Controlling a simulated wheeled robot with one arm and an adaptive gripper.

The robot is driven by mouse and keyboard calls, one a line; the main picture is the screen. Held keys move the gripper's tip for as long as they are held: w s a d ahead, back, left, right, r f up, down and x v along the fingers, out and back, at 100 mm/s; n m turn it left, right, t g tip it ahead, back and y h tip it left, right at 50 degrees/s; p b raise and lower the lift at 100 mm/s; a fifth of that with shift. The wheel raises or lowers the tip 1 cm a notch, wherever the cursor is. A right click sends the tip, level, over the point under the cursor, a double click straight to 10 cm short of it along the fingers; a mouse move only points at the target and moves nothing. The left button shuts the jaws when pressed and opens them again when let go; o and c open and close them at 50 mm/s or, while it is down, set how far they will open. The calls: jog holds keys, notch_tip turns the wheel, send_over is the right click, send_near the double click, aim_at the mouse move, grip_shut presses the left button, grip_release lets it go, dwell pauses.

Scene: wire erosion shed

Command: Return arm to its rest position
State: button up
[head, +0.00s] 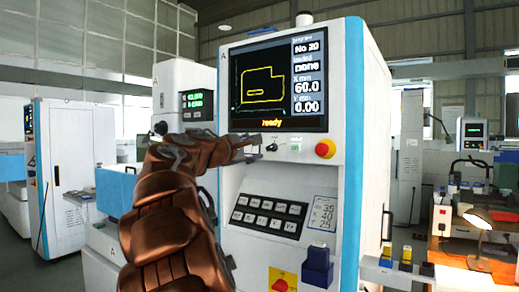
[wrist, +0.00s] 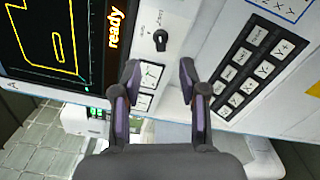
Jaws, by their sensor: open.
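My arm reaches up from the bottom of the head view. My gripper (head: 254,149) is in front of the control panel of a white and blue machine (head: 346,200), just below its screen (head: 262,85). In the wrist view my gripper (wrist: 158,76) has its two dark fingers apart, with nothing held between them. Small white buttons (wrist: 150,76) show on the panel between the fingers, and a black knob (wrist: 161,40) is just beyond. I cannot tell whether a fingertip touches the panel.
The panel has a red emergency button (head: 325,149), a black keypad (head: 268,216) and a protruding blue box (head: 318,266). A lit bench lamp (head: 478,219) stands at the right. Another white machine (head: 62,165) is at the left, with open floor before it.

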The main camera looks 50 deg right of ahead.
jog(key=shift+a, duration=0.55)
dwell(0.4)
jog(key=s+a+f+m+y+p, duration=0.1)
jog(key=s+a+f+y+p, duration=0.2)
jog(key=a+f, duration=0.55)
jog(key=s+a+f+m+y+p, duration=0.1)
jog(key=s+a+f+y, duration=0.1)
jog(key=a+f+y, duration=0.6)
jog(key=s+a+f+m+y+p, duration=0.1)
jog(key=s+a+f+m+p, duration=0.15)
jog(key=a+f, duration=0.65)
jog(key=s+a+f+g+y+p, duration=0.1)
jog(key=s+a+f+y, duration=0.2)
jog(key=s+a+f, duration=0.3)
jog(key=s+a+f+g+y+p, duration=0.1)
jog(key=s+a+f+y+p, duration=0.1)
jog(key=s+a+f, duration=0.5)
jog(key=s+a+y, duration=0.1)
jog(key=s+a, duration=0.3)
jog(key=a, duration=0.2)
jog(key=shift+a+f+g, duration=0.15)
jog(key=shift+a+g, duration=0.2)
jog(key=shift+g, duration=0.05)
jog(key=shift+a, duration=0.1)
